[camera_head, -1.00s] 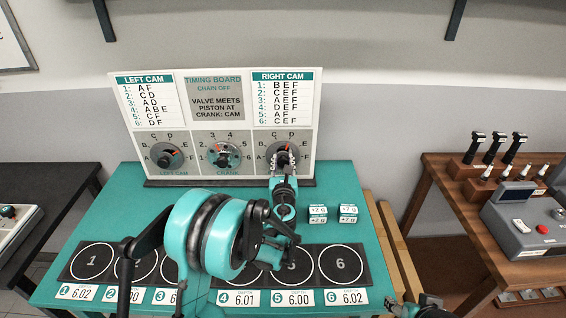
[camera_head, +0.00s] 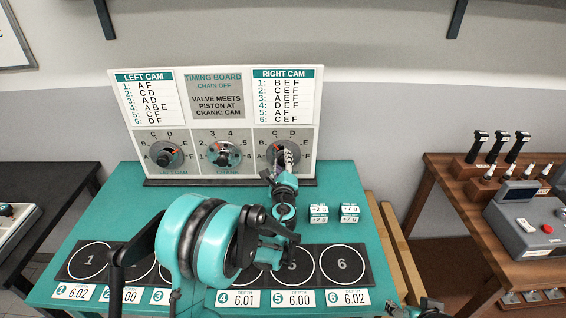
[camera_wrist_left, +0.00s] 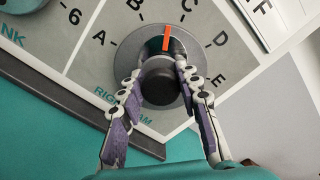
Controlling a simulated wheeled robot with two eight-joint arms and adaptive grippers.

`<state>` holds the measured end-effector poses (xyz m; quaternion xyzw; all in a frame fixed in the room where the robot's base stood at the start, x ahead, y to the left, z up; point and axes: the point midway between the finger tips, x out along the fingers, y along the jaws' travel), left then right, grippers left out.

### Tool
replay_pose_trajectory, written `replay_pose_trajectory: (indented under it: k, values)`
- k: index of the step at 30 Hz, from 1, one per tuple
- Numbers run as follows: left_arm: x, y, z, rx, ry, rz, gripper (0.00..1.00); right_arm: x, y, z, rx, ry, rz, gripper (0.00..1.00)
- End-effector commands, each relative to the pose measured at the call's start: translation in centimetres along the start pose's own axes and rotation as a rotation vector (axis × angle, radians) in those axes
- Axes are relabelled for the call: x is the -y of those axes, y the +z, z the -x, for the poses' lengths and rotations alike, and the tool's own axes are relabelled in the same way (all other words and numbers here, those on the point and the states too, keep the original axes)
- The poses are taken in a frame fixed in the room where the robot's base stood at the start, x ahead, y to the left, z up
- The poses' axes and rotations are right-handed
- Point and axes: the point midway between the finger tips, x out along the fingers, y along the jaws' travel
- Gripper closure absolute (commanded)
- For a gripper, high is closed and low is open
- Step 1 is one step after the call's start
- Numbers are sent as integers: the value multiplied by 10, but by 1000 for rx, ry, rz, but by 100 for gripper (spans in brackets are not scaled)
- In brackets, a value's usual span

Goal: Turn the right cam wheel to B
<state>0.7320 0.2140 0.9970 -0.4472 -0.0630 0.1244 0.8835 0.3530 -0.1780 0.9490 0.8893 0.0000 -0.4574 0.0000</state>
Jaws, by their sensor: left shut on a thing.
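The right cam wheel (camera_head: 271,151) is a grey dial with a dark knob at the right of the timing board. In the left wrist view, the wheel (camera_wrist_left: 124,57) has its orange pointer between B and C, somewhat nearer C. My left gripper (camera_head: 282,158) is at the wheel in the head view. In the left wrist view its fingers (camera_wrist_left: 161,85) close on both sides of the dark knob (camera_wrist_left: 161,82). My right gripper (camera_head: 427,309) shows only in part at the bottom edge, and its jaws are unclear.
The timing board (camera_head: 216,100) stands at the back of the teal table (camera_head: 140,200). The left cam wheel (camera_head: 165,155) and crank wheel (camera_head: 223,155) are beside the right cam. Small white weight labels (camera_head: 334,214) and a black strip with numbered circles (camera_head: 342,264) lie in front.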

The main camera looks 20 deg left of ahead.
Motion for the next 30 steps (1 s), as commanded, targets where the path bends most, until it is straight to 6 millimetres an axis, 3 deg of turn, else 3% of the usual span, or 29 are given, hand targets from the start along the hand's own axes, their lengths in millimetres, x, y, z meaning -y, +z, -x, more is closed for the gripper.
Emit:
replay_pose_trajectory:
  k: [15,30]
  values:
    - [-2,-1,1,0,0,373,96,0,3,-5,0,0,0,45]
    - [-2,-1,1,0,1,462,96,0,4,-6,0,0,0,45]
